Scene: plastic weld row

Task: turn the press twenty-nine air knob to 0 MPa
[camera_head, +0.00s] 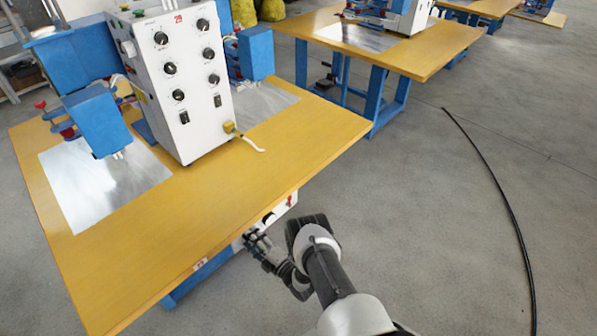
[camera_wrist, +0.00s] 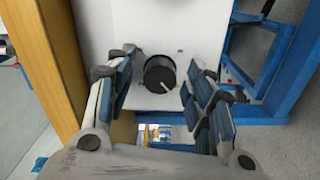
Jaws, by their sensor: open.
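The air knob (camera_wrist: 159,74) is a round black knob on a white panel in the wrist view. Its short white pointer mark slants to the lower right, and no scale or reading is legible. My gripper (camera_wrist: 161,64) is open, with one finger on each side of the knob and visible gaps between. In the head view the gripper (camera_head: 258,243) is beside the front edge of the yellow table, at the white box (camera_head: 282,209) beneath it. The press (camera_head: 173,75) on this table is white with a red 29 at its top.
The yellow tabletop (camera_head: 300,135) overhangs the box close to my gripper. In the wrist view its edge (camera_wrist: 60,60) runs along the left, with blue frame bars (camera_wrist: 275,60) on the right. A black cable (camera_head: 500,190) lies on the open grey floor at right.

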